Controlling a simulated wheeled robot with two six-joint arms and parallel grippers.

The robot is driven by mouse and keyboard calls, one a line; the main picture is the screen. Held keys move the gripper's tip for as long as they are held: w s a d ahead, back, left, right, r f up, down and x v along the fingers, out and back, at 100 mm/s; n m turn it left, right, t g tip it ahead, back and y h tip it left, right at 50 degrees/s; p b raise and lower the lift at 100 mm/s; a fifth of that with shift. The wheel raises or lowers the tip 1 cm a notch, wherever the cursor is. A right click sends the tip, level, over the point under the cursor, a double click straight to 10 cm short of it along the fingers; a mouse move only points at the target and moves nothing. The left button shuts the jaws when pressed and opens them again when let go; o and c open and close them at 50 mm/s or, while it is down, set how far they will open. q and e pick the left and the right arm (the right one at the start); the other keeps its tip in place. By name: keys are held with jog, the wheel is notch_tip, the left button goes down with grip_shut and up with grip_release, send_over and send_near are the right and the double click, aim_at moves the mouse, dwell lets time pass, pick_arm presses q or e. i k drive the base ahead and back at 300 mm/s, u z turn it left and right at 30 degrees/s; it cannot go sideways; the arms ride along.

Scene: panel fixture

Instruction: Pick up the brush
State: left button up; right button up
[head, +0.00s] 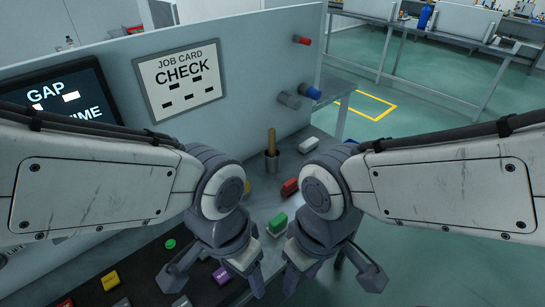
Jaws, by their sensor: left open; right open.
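A brown wooden handle (271,138), apparently the brush, stands upright in a small dark holder (271,162) near the panel. Its lower end is hidden inside the holder. My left gripper (214,277) hangs open and empty in front of it, to the lower left, over the table's front part. My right gripper (333,275) is open and empty to the lower right of it. Both grippers are apart from the handle.
A white block (308,145), a red block (289,187) and a green block (277,224) lie near the holder. The upright panel (245,75) carries a job card (180,84), a screen (62,95) and knobs. Coloured buttons sit at lower left.

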aim_at(271, 132)
jog(key=z, duration=0.45)
jog(key=k, duration=0.55)
jog(key=z, duration=1.15)
jog(key=i, duration=1.55)
jog(key=u, duration=1.1)
jog(key=i, duration=0.6)
jog(key=u, duration=0.65)
